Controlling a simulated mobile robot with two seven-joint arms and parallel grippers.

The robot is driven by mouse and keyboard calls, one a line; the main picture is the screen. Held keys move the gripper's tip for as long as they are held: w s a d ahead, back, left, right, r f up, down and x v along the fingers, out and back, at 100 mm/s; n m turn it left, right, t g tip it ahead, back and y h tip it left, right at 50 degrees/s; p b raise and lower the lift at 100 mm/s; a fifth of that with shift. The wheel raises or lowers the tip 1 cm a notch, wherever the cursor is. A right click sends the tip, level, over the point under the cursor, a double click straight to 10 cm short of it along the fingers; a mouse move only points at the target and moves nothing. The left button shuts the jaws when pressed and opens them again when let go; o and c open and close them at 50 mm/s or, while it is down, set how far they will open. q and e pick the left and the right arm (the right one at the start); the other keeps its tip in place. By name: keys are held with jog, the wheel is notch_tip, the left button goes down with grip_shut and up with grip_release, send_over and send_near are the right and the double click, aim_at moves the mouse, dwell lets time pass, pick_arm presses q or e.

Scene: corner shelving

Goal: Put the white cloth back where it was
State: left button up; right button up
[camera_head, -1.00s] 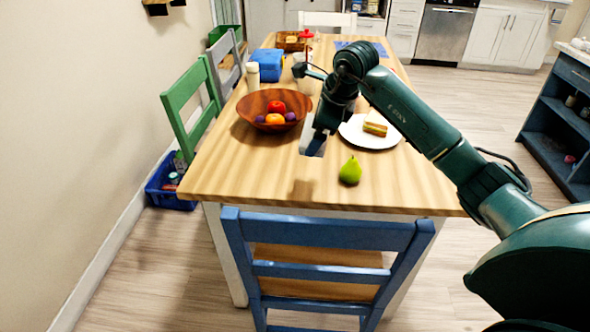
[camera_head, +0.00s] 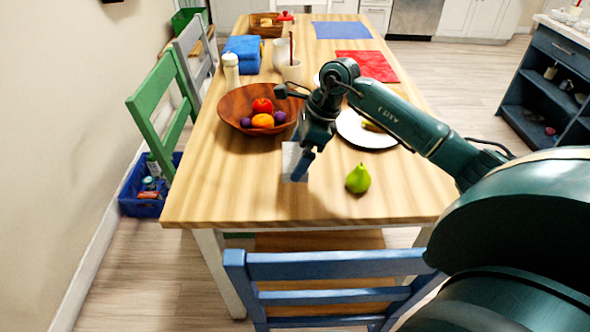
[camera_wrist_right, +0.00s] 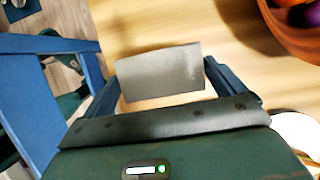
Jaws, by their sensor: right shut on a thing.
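The white cloth (camera_head: 291,158), a small folded pale rectangle, is held by my right gripper (camera_head: 300,168) over the near part of the wooden table, between the bowl and the pear. In the right wrist view the cloth (camera_wrist_right: 160,73) shows greyish and flat between the two fingers of the right gripper (camera_wrist_right: 162,84), which is shut on it. It appears to be just above the tabletop; the exact gap is hard to tell. In the head view my gripper hides part of the cloth. My left gripper is not in view.
A brown fruit bowl (camera_head: 237,121) stands left of the gripper, a green pear (camera_head: 358,179) right of it, and a white plate (camera_head: 374,140) behind the pear. A blue chair (camera_head: 335,266) stands at the table's near edge. The front left tabletop (camera_head: 215,190) is clear.

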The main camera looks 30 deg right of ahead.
jog(key=shift+f, duration=2.75)
jog(key=o, duration=0.5)
jog(key=shift+r, duration=0.15)
jog(key=v, duration=1.2)
jog(key=shift+s, duration=0.1)
